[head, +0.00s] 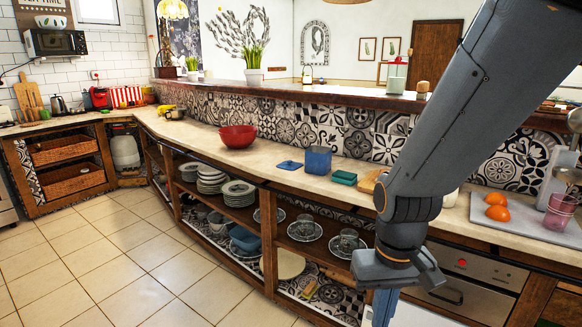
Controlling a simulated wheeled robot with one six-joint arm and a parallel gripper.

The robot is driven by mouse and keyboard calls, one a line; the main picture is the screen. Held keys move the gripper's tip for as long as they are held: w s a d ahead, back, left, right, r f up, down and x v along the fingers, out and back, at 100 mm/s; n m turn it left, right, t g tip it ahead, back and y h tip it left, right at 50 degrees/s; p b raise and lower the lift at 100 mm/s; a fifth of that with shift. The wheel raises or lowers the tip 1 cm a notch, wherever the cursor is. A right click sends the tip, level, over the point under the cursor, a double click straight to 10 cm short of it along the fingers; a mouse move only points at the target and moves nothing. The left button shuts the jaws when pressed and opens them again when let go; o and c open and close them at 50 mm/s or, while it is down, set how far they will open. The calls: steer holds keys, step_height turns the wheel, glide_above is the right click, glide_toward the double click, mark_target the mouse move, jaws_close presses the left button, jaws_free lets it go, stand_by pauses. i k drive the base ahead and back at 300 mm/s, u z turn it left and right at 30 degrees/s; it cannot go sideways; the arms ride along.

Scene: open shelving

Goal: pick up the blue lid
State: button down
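The blue lid (289,165) lies flat on the pale countertop, left of an upright blue container (318,160). Nothing covers the lid. My arm comes down from the upper right, and its wrist hangs in front of the shelving, lower in the picture and to the right of the lid. The arm's end runs off the bottom edge, so my gripper's fingers are out of the frame. The lid lies apart from my arm.
A red bowl (238,136) stands left of the lid. A green box (344,177) and a wooden board (369,182) lie right of the blue container. A tiled ledge (300,124) rises behind. The counter between bowl and lid is clear. Plates (238,191) fill shelves below.

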mark_target(289, 165)
steer(key=u, duration=0.55)
steer(key=i, duration=0.65)
steer(key=u, duration=0.8)
steer(key=i, duration=1.95)
steer(key=z, duration=1.1)
steer(key=i, duration=0.45)
steer(key=z, duration=0.45)
